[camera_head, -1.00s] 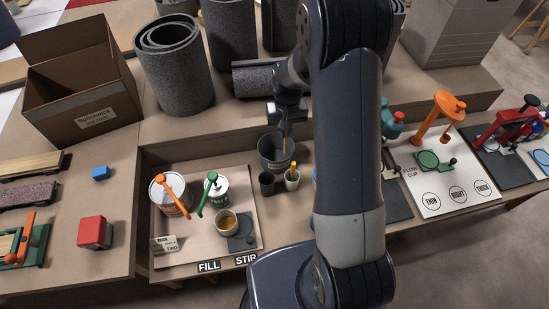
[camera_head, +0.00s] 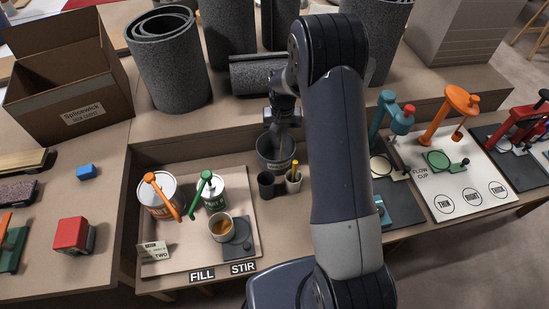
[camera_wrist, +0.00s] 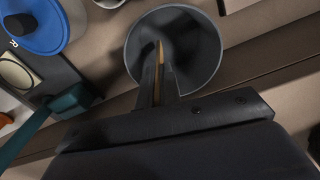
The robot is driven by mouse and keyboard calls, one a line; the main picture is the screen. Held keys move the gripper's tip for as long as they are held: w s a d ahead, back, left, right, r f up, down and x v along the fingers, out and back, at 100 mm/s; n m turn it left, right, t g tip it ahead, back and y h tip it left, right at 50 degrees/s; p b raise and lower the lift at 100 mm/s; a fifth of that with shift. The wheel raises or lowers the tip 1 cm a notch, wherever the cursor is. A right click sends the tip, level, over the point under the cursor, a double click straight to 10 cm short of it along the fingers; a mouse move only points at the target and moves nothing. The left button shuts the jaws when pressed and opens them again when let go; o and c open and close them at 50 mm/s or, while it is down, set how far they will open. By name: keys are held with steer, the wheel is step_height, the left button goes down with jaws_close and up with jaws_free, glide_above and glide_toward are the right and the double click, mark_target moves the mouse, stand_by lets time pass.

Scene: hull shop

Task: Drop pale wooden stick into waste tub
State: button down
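The waste tub (camera_head: 264,156) is a grey round bucket behind the paint board in the head view. In the wrist view its round mouth (camera_wrist: 207,50) opens beyond my fingers. My gripper (camera_head: 283,122) points down over the tub's mouth. In the wrist view my gripper (camera_wrist: 159,88) has its two dark fingers close together on a thin pale wooden stick (camera_wrist: 161,52). The stick's tip shows past the fingers, against the tub's dark inside. Whether the tip is below the rim is hard to tell.
A dark cup (camera_head: 266,187) and a pale cup (camera_head: 293,184) with a yellow-tipped item stand just in front of the tub. Two paint cans and a cup of brown liquid (camera_head: 221,229) sit on the board. Grey rolls (camera_head: 168,60) stand behind on the raised shelf.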

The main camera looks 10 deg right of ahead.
steer(key=shift+f, duration=0.1)
steer(key=c, duration=1.5)
jaws_free()
steer(key=shift+c, duration=0.2)
step_height(320, 180, up, 11)
steer(key=shift+f, duration=0.1)
